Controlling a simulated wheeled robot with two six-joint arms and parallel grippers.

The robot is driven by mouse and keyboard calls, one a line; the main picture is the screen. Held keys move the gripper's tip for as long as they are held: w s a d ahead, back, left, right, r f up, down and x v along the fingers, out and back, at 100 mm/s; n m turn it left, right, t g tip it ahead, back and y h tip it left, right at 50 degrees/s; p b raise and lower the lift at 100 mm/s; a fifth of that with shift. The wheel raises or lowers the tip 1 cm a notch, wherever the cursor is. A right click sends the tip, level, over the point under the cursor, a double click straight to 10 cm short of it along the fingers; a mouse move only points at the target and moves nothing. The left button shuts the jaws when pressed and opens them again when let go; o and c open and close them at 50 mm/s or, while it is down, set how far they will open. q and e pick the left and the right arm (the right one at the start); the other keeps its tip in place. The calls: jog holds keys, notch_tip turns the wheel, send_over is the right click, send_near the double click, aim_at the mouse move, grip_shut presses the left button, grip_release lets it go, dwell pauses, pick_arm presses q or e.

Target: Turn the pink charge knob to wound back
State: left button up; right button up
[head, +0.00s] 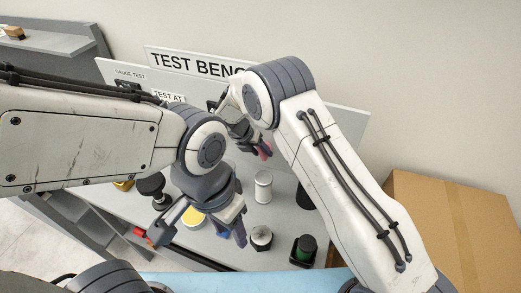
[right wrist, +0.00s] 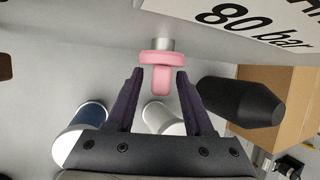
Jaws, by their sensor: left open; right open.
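The pink charge knob (right wrist: 161,60) sticks out from a metal stem on the pale panel in the right wrist view. It has a round disc and a narrow grip bar, which points toward my wrist. My right gripper (right wrist: 159,77) is open, with one dark finger on each side of the bar and a visible gap on both sides. In the head view a bit of the knob (head: 265,151) shows beside the right gripper (head: 259,147), partly hidden by it. My left gripper (head: 238,234) is open and empty, low over the bench.
A cardboard box (head: 455,220) is at the right. A dark cylinder (right wrist: 241,102) is right of my right fingers.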

grip_shut()
jog(key=shift+y, duration=0.3)
jog(key=shift+d+m+t+y+b, duration=0.15)
jog(key=shift+m+t+y+b, duration=0.3)
jog(key=shift+y, duration=0.65)
jog(key=shift+d+t+y+b, duration=0.1)
jog(key=shift+t+y+b, duration=0.35)
jog(key=shift+y+b, duration=0.45)
jog(key=shift+m+t+y+b, duration=0.25)
jog(key=shift+t+y+b, duration=0.05)
jog(key=shift+y+b, duration=0.45)
jog(key=shift+r, duration=0.1)
